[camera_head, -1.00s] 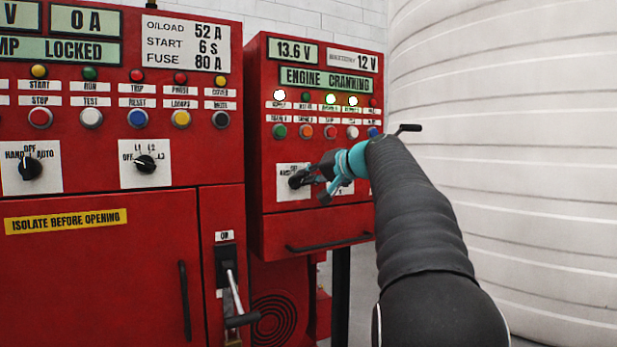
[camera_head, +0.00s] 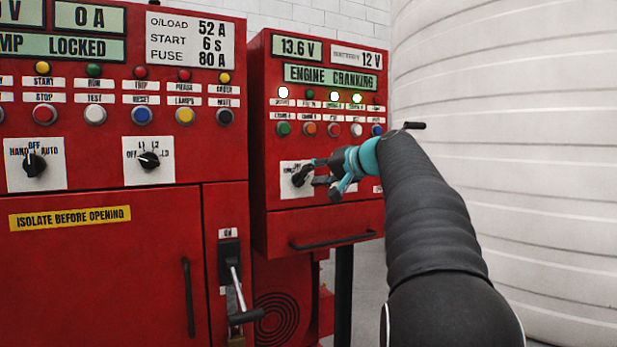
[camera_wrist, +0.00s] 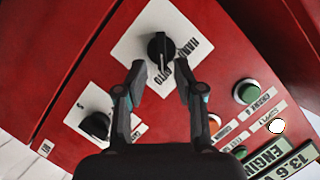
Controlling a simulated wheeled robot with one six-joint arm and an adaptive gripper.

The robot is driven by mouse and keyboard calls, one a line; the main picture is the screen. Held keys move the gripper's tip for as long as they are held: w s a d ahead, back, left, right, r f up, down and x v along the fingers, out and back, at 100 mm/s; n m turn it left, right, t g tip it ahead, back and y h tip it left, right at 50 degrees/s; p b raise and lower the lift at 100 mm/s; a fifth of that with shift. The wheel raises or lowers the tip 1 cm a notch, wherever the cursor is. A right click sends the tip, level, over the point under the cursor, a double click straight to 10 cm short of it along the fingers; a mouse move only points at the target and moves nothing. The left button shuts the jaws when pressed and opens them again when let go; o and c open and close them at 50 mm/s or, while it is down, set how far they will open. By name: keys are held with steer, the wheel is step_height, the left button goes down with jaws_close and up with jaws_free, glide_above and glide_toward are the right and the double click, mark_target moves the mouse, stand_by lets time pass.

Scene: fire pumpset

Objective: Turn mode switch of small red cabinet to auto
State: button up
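The small red cabinet (camera_head: 330,219) stands right of the large one in the head view. Its black mode switch (camera_head: 300,176) sits on a white plate at lower left of the panel. In the wrist view the switch (camera_wrist: 160,50) shows a white pointer mark toward the picture's bottom; HAND and AUTO lettering is beside it, partly covered by a finger. My gripper (camera_head: 322,171) is in front of the switch. In the wrist view my gripper (camera_wrist: 160,78) is open, one finger either side of the line to the switch, with the knob just past the tips. I see no contact.
A second black knob (camera_wrist: 95,125) is close beside my finger. Push buttons, including a green one (camera_head: 283,129), sit above the switch. A black handle bar (camera_head: 332,241) is below. The large cabinet (camera_head: 100,270) is left and a white tank (camera_head: 510,150) right.

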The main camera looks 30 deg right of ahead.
steer(key=v, duration=1)
steer(key=shift+a, duration=0.1)
steer(key=s+d+f+m+g+h, duration=0.1)
steer(key=d+f+m+g+h, duration=0.25)
steer(key=f, duration=0.95)
steer(key=s+a+f+g, duration=0.2)
steer(key=s+a+f, duration=0.15)
steer(key=f, duration=0.45)
steer(key=s+a+f+n+g, duration=0.1)
steer(key=s+a+f+n, duration=0.3)
steer(key=s+a+f, duration=0.4)
steer(key=s+a+f+n+g+h+p, duration=0.1)
steer(key=s+a+f+n, duration=0.4)
steer(key=s+a, duration=0.9)
steer(key=shift+s+a+f+g+p, duration=0.4)
steer(key=shift+a+f, duration=0.85)
steer(key=shift+f, duration=0.55)
